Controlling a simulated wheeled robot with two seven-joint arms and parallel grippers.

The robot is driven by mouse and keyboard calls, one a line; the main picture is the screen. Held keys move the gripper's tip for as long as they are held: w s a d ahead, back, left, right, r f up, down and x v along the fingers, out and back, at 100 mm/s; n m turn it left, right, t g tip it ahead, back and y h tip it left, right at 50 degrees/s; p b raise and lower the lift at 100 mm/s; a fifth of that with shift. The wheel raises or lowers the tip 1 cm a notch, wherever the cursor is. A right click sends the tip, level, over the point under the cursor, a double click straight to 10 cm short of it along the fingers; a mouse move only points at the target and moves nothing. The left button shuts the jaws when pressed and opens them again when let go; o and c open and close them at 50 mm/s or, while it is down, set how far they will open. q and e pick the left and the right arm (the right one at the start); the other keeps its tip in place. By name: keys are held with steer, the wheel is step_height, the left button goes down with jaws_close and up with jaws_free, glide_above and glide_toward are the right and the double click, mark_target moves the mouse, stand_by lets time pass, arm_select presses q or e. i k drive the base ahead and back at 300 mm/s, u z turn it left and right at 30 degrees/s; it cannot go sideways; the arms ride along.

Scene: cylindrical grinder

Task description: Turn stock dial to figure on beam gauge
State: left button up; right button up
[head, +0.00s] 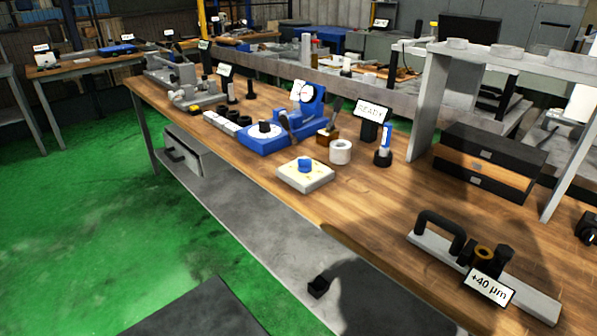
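A long grey bar gauge (524,288) with a black arched handle lies at the right front of the wooden bench. A white tag (488,287) on it reads "+40 µm". A square cream block (305,178) with a blue round knob (305,165) on top sits near the bench's front edge, left of the gauge. It looks like the stock dial; its markings are too small to read. A blue device (301,100) with a round white dial face stands behind it. Neither gripper is in view.
A white ring (341,152), a "READY" sign (370,110) and a black stand with a blue top (385,145) are behind the cream block. The bench top (375,205) between block and gauge is clear.

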mark_target(305, 165)
steer(key=u, duration=0.7)
steer(key=i, duration=0.6)
